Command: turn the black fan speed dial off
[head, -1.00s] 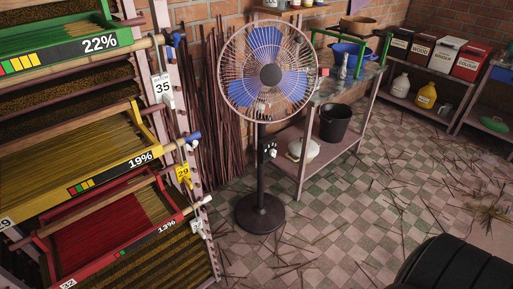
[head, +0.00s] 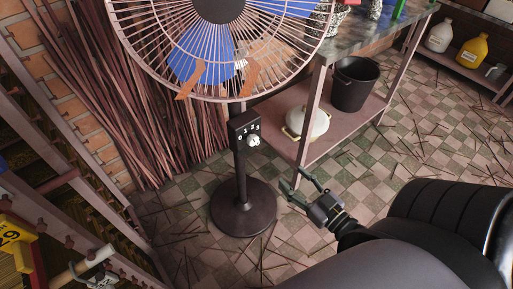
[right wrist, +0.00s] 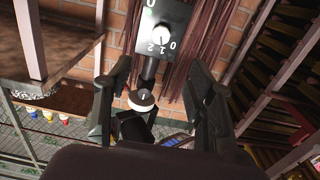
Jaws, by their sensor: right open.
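The fan (head: 222,60) stands on a dark pole with a round base. Its black control box (head: 240,122) carries a pale round knob (head: 254,140) with white numbers around it. In the right wrist view the box (right wrist: 145,30) and the pale knob (right wrist: 160,36) are near the top, with the numbers inverted. I cannot tell for sure which number the knob points to. My right gripper (head: 293,180) is open and empty, below and right of the knob, apart from it. In the right wrist view its fingers (right wrist: 158,78) are spread wide. My left gripper is not in view.
A metal-topped table (head: 385,45) stands right of the fan, with a black bucket (head: 355,84) and a white pot (head: 307,122) on its lower shelf. Brown sticks (head: 165,120) lean behind the fan. Racks are at the left. Thin sticks litter the tiled floor.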

